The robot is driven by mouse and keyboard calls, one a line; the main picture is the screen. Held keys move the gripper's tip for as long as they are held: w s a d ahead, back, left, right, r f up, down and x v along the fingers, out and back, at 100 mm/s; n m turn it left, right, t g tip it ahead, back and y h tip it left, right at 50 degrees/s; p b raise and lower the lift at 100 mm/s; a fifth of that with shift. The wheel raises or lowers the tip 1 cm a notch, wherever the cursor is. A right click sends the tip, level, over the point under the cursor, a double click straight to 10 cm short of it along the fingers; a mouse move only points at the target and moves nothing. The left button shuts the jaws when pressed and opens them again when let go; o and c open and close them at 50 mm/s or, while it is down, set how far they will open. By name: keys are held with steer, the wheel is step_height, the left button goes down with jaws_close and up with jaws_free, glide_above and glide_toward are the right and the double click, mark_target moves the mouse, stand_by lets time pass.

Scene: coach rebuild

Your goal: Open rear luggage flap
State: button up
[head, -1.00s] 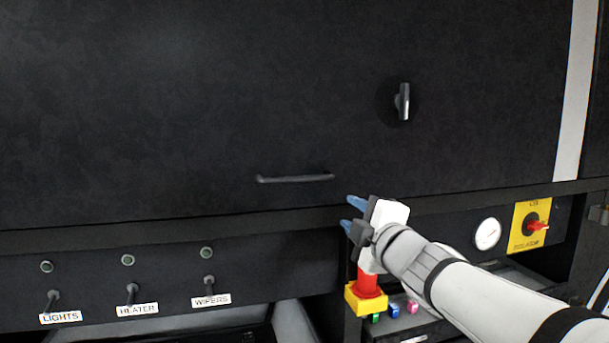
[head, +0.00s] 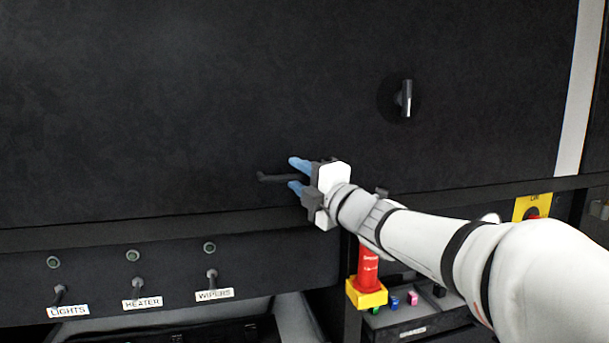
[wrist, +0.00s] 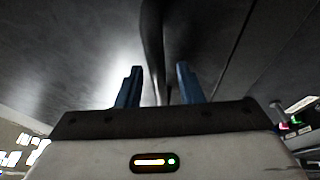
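The rear luggage flap (head: 200,90) is a large dark panel that looks shut in the head view. A thin dark bar handle (head: 270,178) runs across its lower part, its right portion hidden by my gripper. A dark upright turn knob (head: 406,99) sits on the panel, up and to the right. My gripper (head: 297,175) has blue fingers, spread apart, one above and one below the bar. In the wrist view, the handle (wrist: 153,45) passes between the two open fingers (wrist: 157,85). I cannot tell whether either finger touches it.
Below the flap is a strip with switches labelled LIGHTS (head: 60,295), HEATER (head: 138,290) and WIPERS (head: 213,281). A red cylinder on a yellow block (head: 367,294) stands under my arm. A yellow isolator plate (head: 530,206) is at right, partly hidden by my arm.

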steer(key=shift+c, duration=0.5)
jaws_close()
